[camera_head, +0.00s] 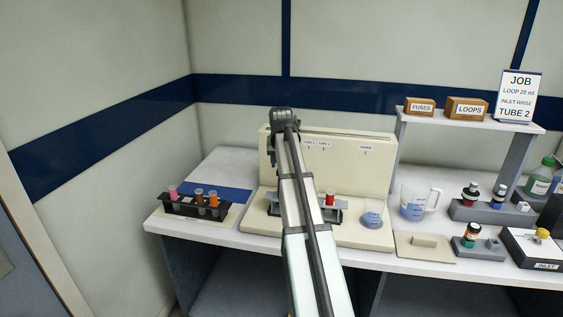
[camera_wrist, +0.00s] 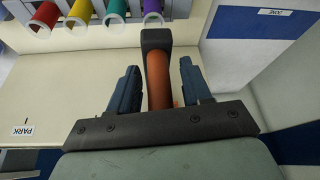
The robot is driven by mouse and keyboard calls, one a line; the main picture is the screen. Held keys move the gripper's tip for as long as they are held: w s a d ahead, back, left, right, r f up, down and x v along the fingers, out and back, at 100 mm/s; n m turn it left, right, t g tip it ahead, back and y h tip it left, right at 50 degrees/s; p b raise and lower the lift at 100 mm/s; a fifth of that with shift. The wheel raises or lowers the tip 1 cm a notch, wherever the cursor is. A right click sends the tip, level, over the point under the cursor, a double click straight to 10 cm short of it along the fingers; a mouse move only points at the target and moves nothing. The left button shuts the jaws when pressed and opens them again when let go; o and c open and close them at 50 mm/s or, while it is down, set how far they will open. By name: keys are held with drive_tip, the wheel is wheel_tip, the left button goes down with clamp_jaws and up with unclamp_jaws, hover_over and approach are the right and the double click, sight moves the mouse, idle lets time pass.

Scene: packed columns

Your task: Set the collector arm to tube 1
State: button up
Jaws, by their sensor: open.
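In the wrist view my gripper (camera_wrist: 159,66) is open, with one dark finger on each side of an orange-brown bar (camera_wrist: 159,82) with a dark end block (camera_wrist: 157,40). The bar looks like the collector arm; gaps show beside it. Beyond its end, red (camera_wrist: 46,14), yellow (camera_wrist: 82,11), green (camera_wrist: 116,8) and purple (camera_wrist: 152,6) tubes stand in pale rings. A PARK label (camera_wrist: 27,131) is at left on the cream unit. In the head view the cream unit (camera_head: 350,134) has small labels along its top; my arm hides its middle, my fingers and most tubes.
A rack of vials (camera_head: 197,208) stands left of the unit. A beaker (camera_head: 372,216) and a jug (camera_head: 413,205) are at right, before a shelf (camera_head: 465,119) with boxes. A job card (camera_head: 516,96) reads TUBE 2. The wrist view shows a blue patch (camera_wrist: 270,40) at right.

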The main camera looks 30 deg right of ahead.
clamp_jaws()
idle(0.3)
drive_tip(key=s+d, duration=1.2)
drive_tip(key=s, duration=0.1)
drive_tip(key=shift+d, duration=0.35)
drive_tip(key=shift+w, duration=0.1)
unclamp_jaws()
